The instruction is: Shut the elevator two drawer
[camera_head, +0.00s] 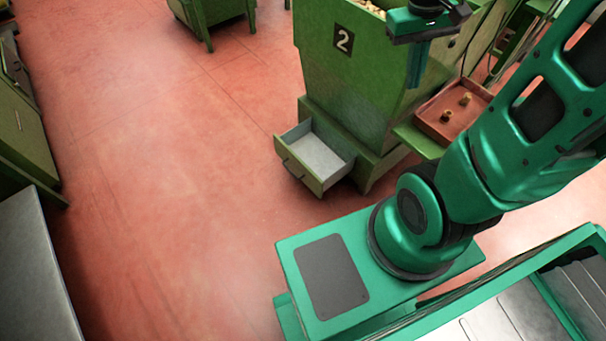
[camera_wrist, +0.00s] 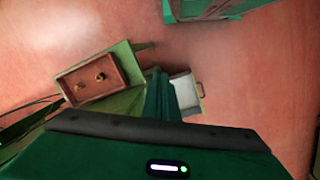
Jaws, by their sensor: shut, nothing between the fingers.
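Elevator two (camera_head: 375,85) is a green metal cabinet with a black "2" plate in the head view. Its drawer (camera_head: 320,163) sticks out low at the front left corner, open, with a pale, empty-looking inside. The drawer also shows in the wrist view (camera_wrist: 186,92), right of my fingers, with a handle on its outer end. My gripper (camera_head: 416,75) is shut and empty, pointing down in front of the cabinet's upper part in the head view, above and to the right of the drawer. Its fingers show in the wrist view (camera_wrist: 158,85), overlapping the cabinet and the drawer's inner edge.
A reddish tray (camera_head: 453,112) with a few corks sits on a green shelf at the cabinet's right. Corks fill the cabinet's top. Another green cabinet (camera_head: 212,12) stands at the back. A grey-topped surface (camera_head: 35,270) is at left. Open red floor (camera_head: 180,190) lies left of the drawer.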

